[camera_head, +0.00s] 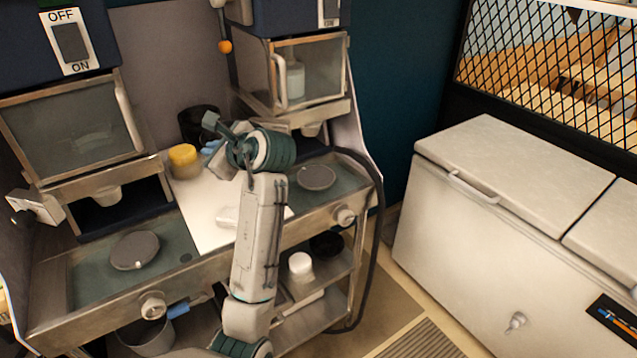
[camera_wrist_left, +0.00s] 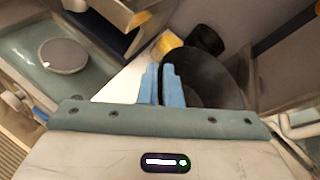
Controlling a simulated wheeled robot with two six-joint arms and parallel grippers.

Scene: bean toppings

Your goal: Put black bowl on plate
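The black bowl (camera_wrist_left: 210,78) shows large and dark in the left wrist view, beside and behind my blue fingers. My left gripper (camera_wrist_left: 161,84) has its fingers close together, with the bowl's edge appearing between them. In the head view, the left gripper (camera_head: 211,136) is over the back of the counter, and its own arm hides much of the bowl. Two grey round plate-like discs lie on the counter, one at the left (camera_head: 135,250) and one at the right (camera_head: 317,177). The left one also shows in the left wrist view (camera_wrist_left: 64,55). My right gripper is not in view.
A yellow-topped container (camera_head: 184,160) and a black container (camera_wrist_left: 205,40) stand near the gripper. A white board (camera_head: 205,215) covers the middle counter. Glass-fronted dispensers (camera_head: 75,135) overhang the back. A white chest (camera_head: 500,220) stands at the right.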

